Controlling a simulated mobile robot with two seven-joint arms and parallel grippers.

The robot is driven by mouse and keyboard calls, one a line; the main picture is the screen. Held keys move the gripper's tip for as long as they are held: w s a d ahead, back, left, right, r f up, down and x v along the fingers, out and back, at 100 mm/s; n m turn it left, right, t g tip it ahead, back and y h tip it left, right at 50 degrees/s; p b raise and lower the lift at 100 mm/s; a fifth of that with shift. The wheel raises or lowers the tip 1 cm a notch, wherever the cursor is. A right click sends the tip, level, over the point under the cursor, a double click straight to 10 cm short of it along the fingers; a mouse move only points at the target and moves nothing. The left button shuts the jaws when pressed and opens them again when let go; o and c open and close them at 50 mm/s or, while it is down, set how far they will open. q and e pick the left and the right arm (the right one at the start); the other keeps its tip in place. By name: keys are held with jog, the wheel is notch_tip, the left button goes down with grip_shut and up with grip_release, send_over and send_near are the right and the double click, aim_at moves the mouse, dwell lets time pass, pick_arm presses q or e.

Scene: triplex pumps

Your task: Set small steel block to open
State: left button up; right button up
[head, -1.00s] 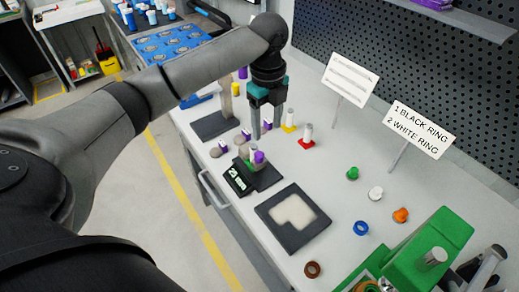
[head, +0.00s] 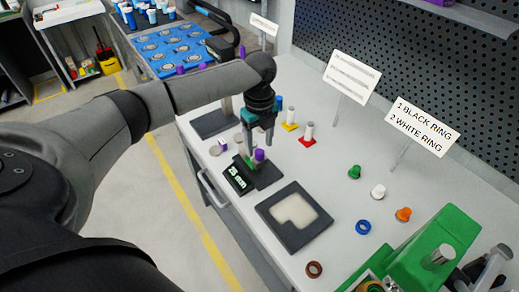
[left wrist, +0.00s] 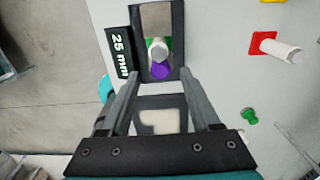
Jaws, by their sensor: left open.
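I cannot clearly pick out a small steel block. A dark stand (head: 268,174) with a 25 mm label (head: 237,178) holds a purple piece (head: 259,155) and a green piece (head: 243,158). In the left wrist view the dark stand (left wrist: 179,30) has a shiny grey surface (left wrist: 155,18), with a white cylinder (left wrist: 157,49), the purple piece (left wrist: 160,71) and the green piece (left wrist: 168,45). My left gripper (head: 258,147) is open just above the stand. Its fingers (left wrist: 158,78) point at these pieces, with nothing visibly held.
A dark tray with a pale recess (head: 263,213) lies in front of the stand. White pegs on yellow (head: 290,118) and red (head: 308,132) bases stand behind. Small coloured rings and plugs lie to the right, near a green machine (head: 432,250). Signs stand at the back.

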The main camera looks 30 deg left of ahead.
aim_at(260, 158)
pick_arm(q)
jog(key=shift+f, duration=1.15)
grip_shut()
dwell(0.6)
